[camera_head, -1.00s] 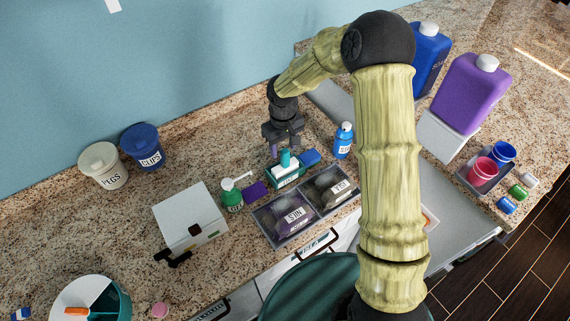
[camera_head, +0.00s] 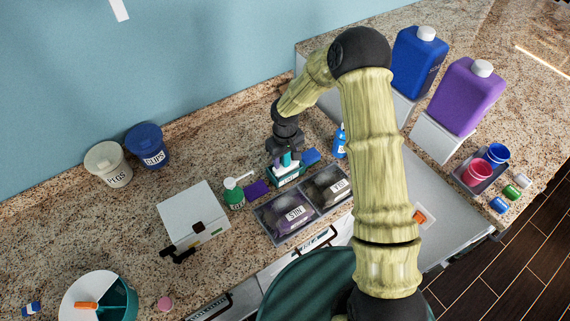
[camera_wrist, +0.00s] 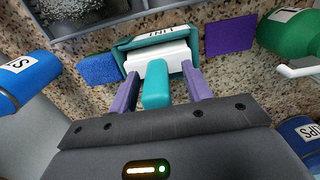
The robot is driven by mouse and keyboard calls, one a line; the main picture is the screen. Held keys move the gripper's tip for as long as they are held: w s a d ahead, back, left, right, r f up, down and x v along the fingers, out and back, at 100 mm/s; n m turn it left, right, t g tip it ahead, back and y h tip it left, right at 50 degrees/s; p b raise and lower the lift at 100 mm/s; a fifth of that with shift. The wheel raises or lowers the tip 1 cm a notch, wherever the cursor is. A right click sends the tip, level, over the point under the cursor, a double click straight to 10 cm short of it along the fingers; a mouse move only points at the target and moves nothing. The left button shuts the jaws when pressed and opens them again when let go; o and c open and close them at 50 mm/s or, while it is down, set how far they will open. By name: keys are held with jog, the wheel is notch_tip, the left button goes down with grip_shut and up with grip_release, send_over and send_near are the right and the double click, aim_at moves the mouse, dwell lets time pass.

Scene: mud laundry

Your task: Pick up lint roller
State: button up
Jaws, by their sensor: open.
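The lint roller (camera_wrist: 157,84) has a teal handle and a white roll. It sits in a teal holder labelled LINT (camera_wrist: 125,45) on the granite counter; in the head view the holder (camera_head: 284,180) is just behind the grey tray. My gripper (camera_wrist: 158,85) is open, with one purple finger on each side of the teal handle. The handle stands between the fingers, with small gaps visible on both sides. In the head view my gripper (camera_head: 286,160) is directly above the holder and partly hides the roller.
A blue sponge (camera_wrist: 98,69) and a purple cloth (camera_wrist: 230,37) flank the holder. A green pump bottle (camera_head: 234,194) and a blue bottle (camera_head: 340,143) stand nearby. The grey two-part tray (camera_head: 273,241) is in front, and a white box (camera_head: 194,216) is to the left.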

jog(key=shift+w+d, duration=0.15)
jog(key=shift+d, duration=0.05)
jog(key=shift+c, duration=0.9)
grip_shut()
jog(key=shift+a, duration=0.1)
jog(key=shift+r, duration=0.35)
notch_tip(320, 180, up, 9)
jog(key=b, duration=0.3)
jog(key=shift+r, duration=0.2)
